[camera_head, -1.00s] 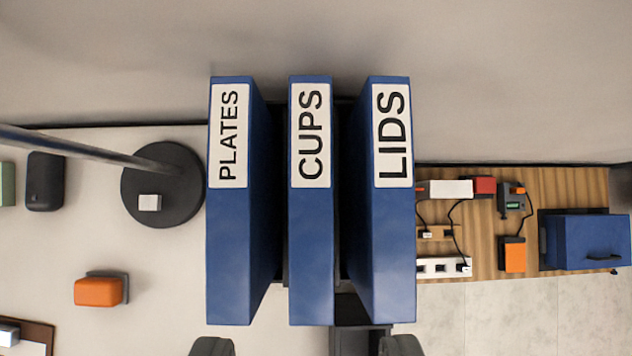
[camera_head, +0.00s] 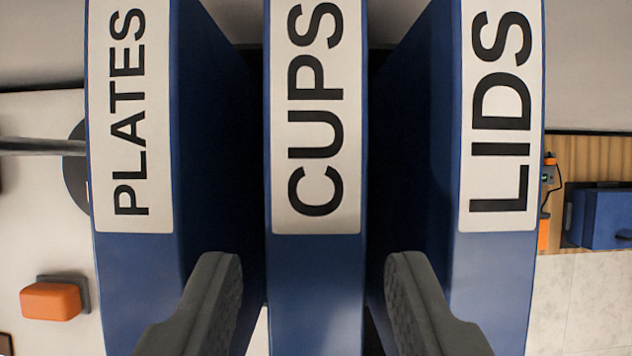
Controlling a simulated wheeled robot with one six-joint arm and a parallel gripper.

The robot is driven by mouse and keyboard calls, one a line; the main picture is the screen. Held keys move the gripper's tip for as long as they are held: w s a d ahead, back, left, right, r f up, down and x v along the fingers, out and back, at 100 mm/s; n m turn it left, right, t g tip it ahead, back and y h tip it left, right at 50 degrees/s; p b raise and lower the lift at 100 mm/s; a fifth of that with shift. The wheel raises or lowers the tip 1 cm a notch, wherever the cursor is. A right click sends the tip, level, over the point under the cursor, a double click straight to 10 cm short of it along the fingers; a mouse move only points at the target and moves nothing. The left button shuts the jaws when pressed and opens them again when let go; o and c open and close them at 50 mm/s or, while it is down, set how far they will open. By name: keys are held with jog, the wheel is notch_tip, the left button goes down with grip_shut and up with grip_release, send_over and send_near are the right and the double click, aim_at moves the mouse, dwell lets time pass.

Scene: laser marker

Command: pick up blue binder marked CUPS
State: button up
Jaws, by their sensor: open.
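The blue binder marked CUPS (camera_head: 316,275) stands in the middle of the view, its spine and white label facing me. The blue binder marked PLATES (camera_head: 136,270) stands to its left and the blue binder marked LIDS (camera_head: 492,270) to its right, with dark gaps between them. My gripper (camera_head: 314,275) is open. Its left finger is in front of the gap between PLATES and CUPS, its right finger in front of the gap between CUPS and LIDS. The CUPS spine lies between the fingers, and I see no contact. The lower end of the spine is cut off.
An orange object (camera_head: 52,300) lies on the pale surface at left, near a dark round base (camera_head: 76,175) with a pole. At right, a blue box (camera_head: 598,217) sits by a wooden surface (camera_head: 590,155). The neighbouring binders stand close on both sides.

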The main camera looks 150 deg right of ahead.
aim_at(317, 261)
jog(key=shift+x, duration=1.85)
jog(key=shift+f, duration=0.25)
jog(key=shift+w, duration=0.1)
grip_shut()
